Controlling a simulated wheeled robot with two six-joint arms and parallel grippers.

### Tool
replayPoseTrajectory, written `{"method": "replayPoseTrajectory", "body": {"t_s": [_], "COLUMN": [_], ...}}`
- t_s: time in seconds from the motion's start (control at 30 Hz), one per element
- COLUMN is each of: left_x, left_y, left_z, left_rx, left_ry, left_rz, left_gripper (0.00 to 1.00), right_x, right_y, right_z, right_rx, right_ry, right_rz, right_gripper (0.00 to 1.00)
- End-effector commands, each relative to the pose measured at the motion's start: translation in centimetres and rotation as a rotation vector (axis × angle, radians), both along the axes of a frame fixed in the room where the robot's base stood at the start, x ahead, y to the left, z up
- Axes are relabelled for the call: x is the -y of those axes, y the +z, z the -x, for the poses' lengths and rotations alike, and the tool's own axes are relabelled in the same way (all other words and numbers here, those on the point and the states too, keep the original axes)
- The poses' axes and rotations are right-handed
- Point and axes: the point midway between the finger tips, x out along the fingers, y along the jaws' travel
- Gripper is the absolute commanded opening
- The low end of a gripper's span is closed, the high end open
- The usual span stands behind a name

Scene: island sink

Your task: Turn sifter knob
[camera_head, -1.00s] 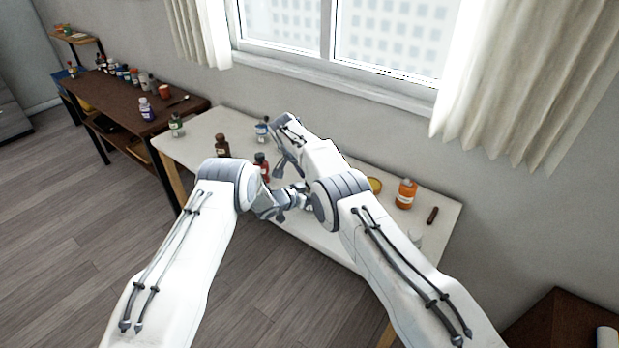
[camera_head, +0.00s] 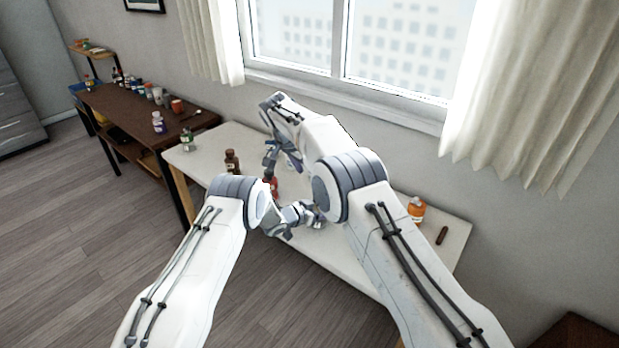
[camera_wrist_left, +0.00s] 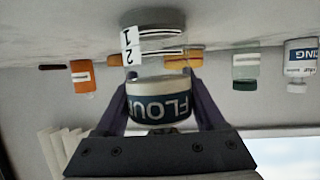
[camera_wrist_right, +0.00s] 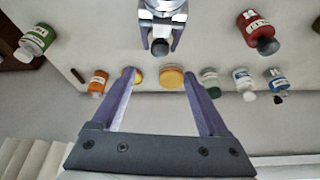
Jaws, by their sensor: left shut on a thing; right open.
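The sifter shows in the left wrist view as a white body with a dark blue FLOUR band (camera_wrist_left: 158,104). My left gripper (camera_wrist_left: 159,80) is shut on the FLOUR body, one finger on each side. In the head view my left gripper (camera_head: 308,214) is low over the table, with the sifter mostly hidden. My right gripper (camera_head: 269,160) is open and empty. In the right wrist view its fingers (camera_wrist_right: 158,74) point towards the left gripper and sifter (camera_wrist_right: 163,10), apart from them.
The white table (camera_head: 208,150) holds a brown bottle (camera_head: 232,160), a green bottle (camera_head: 187,140), a red bottle (camera_wrist_right: 256,30) and an orange bottle (camera_head: 416,208). A dark stick (camera_head: 441,235) lies at the right. The window wall is close behind. Several bottles stand near my right fingers.

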Motion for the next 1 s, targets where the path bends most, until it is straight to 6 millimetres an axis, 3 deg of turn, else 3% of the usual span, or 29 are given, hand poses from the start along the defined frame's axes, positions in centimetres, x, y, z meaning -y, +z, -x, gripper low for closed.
{"method": "replayPoseTrajectory", "body": {"t_s": [0.2, 0.27, 0.47, 0.73, 1.0], "left_x": [0.0, 0.0, 0.0, 0.0, 0.0], "left_y": [0.0, 0.0, 0.0, 0.0, 0.0], "left_z": [0.0, 0.0, 0.0, 0.0, 0.0], "left_rx": [0.000, 0.000, 0.000, 0.000, 0.000], "left_ry": [0.000, 0.000, 0.000, 0.000, 0.000], "left_rz": [0.000, 0.000, 0.000, 0.000, 0.000], "left_gripper": [0.09, 0.09, 0.09, 0.09, 0.09], "right_x": [0.0, 0.0, 1.0, 3.9, 4.6], "right_y": [0.0, 0.0, 0.1, 0.7, 1.0], "right_z": [0.0, 0.0, -0.4, -1.6, -1.6], "right_rx": [0.000, -0.001, -0.011, -0.120, -0.355], "right_ry": [0.000, 0.002, 0.157, 0.811, 1.568], "right_rz": [0.000, 0.002, 0.098, 0.508, 0.982], "right_gripper": [0.77, 0.59, 0.59, 0.59, 0.59]}}
